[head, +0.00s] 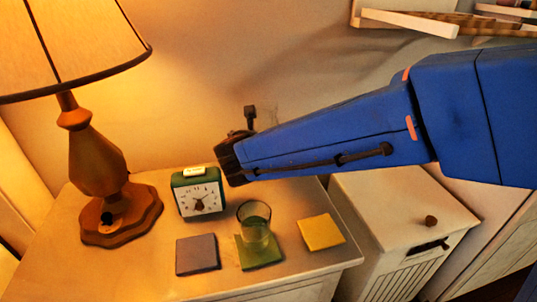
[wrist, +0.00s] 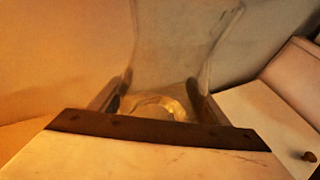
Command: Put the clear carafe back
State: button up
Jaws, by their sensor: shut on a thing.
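My gripper (head: 240,146) is in the air above the back of the nightstand (head: 150,270), near the wall. The wrist view shows its two fingers (wrist: 158,104) shut on the clear carafe (wrist: 182,45), one on each side. The carafe is see-through, with a flaring upper part and a bright round base ring. In the head view the carafe is too faint behind my gripper to make out clearly. A clear drinking glass (head: 254,215) stands on a green coaster (head: 262,257). A grey-purple coaster (head: 196,262) and a yellow coaster (head: 321,232) lie bare on either side.
A green alarm clock (head: 198,196) stands behind the coasters, below and left of my gripper. A lit lamp (head: 97,155) stands at the left. A white cabinet (head: 400,205) adjoins the nightstand at right. A shelf (head: 410,22) hangs at upper right.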

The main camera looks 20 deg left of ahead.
jog(key=shift+f, duration=2.3)
jog(key=shift+f, duration=0.2)
jog(key=o, duration=1.7)
jog(key=v, duration=0.7)
jog(key=shift+s, duration=0.25)
notch_tip(320, 180, up, 8)
jog(key=shift+r, duration=0.1)
